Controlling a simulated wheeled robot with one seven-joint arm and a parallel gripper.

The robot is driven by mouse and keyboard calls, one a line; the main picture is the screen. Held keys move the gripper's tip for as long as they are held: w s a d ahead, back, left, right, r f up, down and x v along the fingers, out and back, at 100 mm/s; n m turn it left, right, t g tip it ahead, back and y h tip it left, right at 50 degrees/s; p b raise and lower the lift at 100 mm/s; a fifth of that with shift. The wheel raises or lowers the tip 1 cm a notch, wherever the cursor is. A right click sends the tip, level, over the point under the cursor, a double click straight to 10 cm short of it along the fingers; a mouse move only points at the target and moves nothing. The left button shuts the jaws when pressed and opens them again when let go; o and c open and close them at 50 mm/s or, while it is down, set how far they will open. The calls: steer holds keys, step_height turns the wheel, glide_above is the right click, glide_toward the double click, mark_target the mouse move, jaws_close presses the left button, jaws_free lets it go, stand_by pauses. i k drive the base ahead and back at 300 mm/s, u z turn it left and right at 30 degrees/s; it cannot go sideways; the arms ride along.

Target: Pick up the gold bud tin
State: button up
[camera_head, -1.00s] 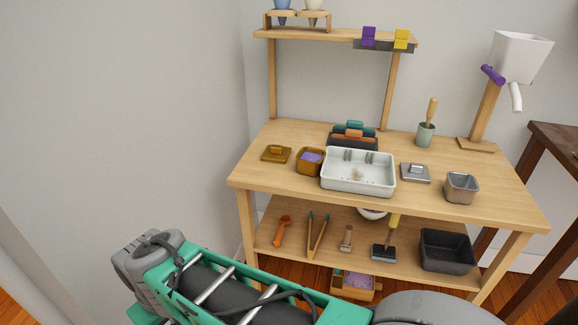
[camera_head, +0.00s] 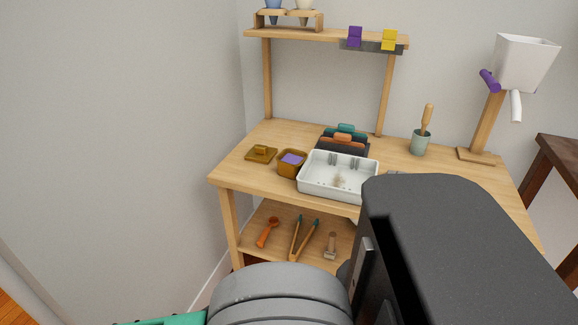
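The gold bud tin (camera_head: 288,170) is a small square gold-brown tin with purple contents. It stands open on the wooden table, touching or very close to the left end of a white tray. A flat gold lid with a raised handle (camera_head: 261,153) lies apart to its left. No gripper fingers show. My own dark and grey arm parts fill the lower right and lower middle of the view, in front of the tray's right part and the right side of the table.
The white tray (camera_head: 312,188) stands beside the tin. A rack with coloured handles (camera_head: 343,141) is behind it. A cup with a wooden-handled tool (camera_head: 420,143) stands right. The lower shelf holds an orange scoop (camera_head: 268,232) and tongs (camera_head: 300,240). Table front-left is clear.

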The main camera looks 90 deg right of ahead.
mark_target(290, 161)
steer(key=k, duration=1.15)
